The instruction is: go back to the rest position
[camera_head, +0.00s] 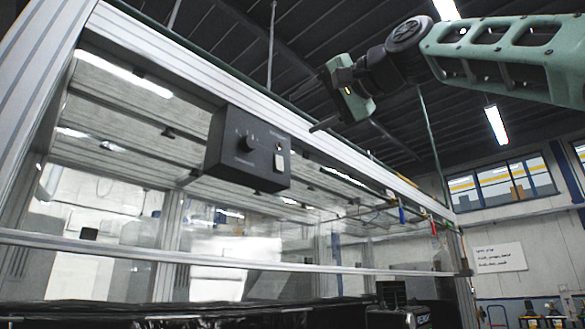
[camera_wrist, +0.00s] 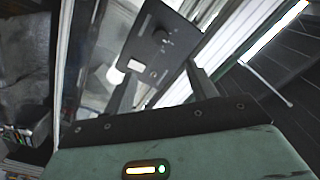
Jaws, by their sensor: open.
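My gripper (camera_head: 311,108) is raised high in the upper right of the head view, at the end of my green arm. It points left, towards the frame of a glazed enclosure. In the wrist view my gripper (camera_wrist: 160,72) shows two dark fingers spread apart with nothing between them. Beyond the fingers is a black control box (camera_wrist: 157,47) with a knob and a pale switch. The same control box (camera_head: 248,150) is mounted on the enclosure's upper rail in the head view. I cannot tell the exact distance between the fingers and the box.
The enclosure's aluminium rail (camera_head: 190,62) runs diagonally below and left of my gripper. Clear panels and a lower crossbar (camera_head: 190,254) close its front. Small red and blue items (camera_head: 403,215) hang near its far end. Open air lies under the dark ceiling around my arm.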

